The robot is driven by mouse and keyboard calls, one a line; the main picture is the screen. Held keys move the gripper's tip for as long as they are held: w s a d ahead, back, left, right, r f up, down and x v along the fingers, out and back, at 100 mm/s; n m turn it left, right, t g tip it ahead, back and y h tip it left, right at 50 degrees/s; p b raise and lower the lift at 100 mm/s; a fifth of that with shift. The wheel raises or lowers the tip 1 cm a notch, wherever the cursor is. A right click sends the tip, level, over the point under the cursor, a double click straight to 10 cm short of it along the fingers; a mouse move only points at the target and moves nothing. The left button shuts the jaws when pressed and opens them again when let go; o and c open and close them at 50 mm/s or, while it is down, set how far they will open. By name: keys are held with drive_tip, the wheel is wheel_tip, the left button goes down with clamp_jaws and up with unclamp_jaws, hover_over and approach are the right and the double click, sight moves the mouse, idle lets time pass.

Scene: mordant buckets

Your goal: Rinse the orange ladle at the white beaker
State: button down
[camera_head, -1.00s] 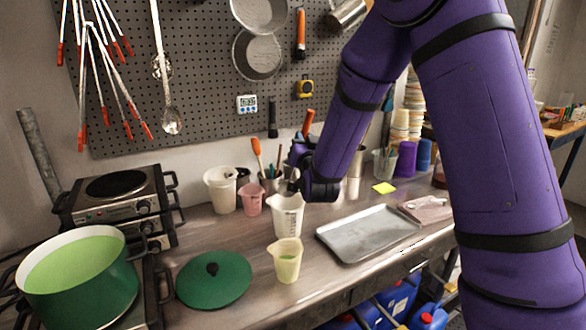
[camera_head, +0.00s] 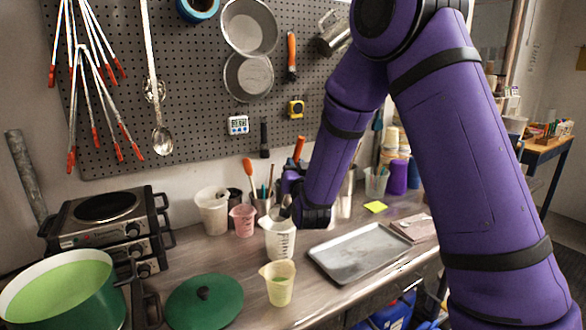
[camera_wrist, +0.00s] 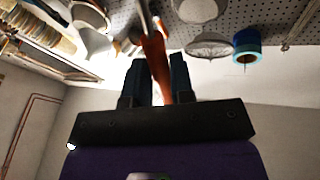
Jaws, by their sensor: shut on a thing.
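The white beaker (camera_head: 281,240) with measuring marks stands on the metal bench in the head view. My gripper (camera_head: 291,187) is just above and behind its mouth. The wrist view shows my gripper (camera_wrist: 159,75) shut on an orange handle (camera_wrist: 155,55) between its two dark fingers. The orange ladle's handle (camera_head: 299,147) rises above the gripper in the head view. A grey metal part (camera_head: 286,206) shows at the beaker's mouth; I cannot tell whether it dips inside. The rest of the ladle is hidden by my gripper and the beaker.
A metal tray (camera_head: 355,252) lies right. A green lid (camera_head: 204,303) and green pot (camera_head: 70,300) are at the left front.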

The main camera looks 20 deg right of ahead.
wheel_tip(320, 180, down, 10)
drive_tip(key=shift+w+d+f, duration=0.15)
drive_tip(key=shift+w+d, duration=0.05)
drive_tip(key=shift+w, duration=0.1)
idle(0.7)
drive_tip(key=shift+w+d, duration=0.1)
drive_tip(key=shift+w, duration=0.05)
idle(0.3)
drive_tip(key=shift+w+d, duration=0.1)
drive_tip(key=shift+w, duration=0.1)
drive_tip(key=shift+s, duration=0.1)
drive_tip(key=shift+s+a, duration=0.4)
drive_tip(key=shift+s, duration=0.15)
